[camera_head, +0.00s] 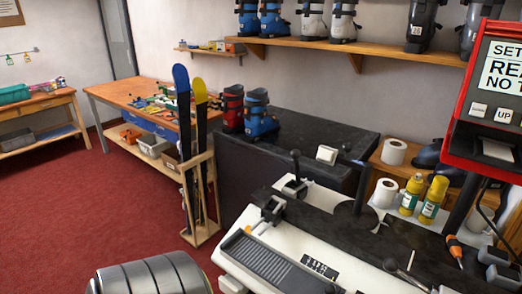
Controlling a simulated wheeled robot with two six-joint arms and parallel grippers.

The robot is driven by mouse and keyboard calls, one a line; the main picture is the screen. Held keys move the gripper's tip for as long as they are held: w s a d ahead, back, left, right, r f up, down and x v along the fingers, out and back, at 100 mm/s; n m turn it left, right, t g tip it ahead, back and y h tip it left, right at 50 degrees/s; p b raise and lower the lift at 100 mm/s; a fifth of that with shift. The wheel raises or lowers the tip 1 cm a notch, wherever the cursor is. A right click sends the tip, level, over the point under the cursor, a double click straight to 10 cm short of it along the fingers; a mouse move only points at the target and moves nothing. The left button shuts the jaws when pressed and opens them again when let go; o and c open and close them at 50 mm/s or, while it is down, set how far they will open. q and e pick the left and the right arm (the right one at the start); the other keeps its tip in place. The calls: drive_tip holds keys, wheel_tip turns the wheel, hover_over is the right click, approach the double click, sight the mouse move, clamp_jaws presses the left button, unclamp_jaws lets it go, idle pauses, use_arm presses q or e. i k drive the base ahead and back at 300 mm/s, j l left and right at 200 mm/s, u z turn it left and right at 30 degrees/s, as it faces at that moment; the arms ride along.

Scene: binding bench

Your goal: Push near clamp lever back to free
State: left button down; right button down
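The white and black binding bench (330,240) fills the lower right of the head view. A lever with a round black knob (296,154) stands upright near its far left corner. Below it, a dark clamp block (268,208) sits on the left edge. More black knobs show at the front, one low on the right (390,265) and one cut by the bottom edge (333,288). I cannot tell which one is the near clamp lever. Neither of my grippers is in view.
A red-framed display (490,95) hangs over the bench's right side. Yellow bottles (411,194) and paper rolls (384,193) stand behind it. A wooden rack (203,205) with skis stands to the left. An orange-handled screwdriver (454,247) is at the right. Red carpet (80,215) is clear at left.

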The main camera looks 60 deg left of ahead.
sight(295, 154)
drive_tip(key=u, duration=1.55)
drive_tip(key=i+j+z, duration=0.2)
drive_tip(key=z, duration=0.2)
drive_tip(key=i+j+z, duration=0.1)
drive_tip(key=j+z, duration=0.75)
drive_tip(key=i+j, duration=0.05)
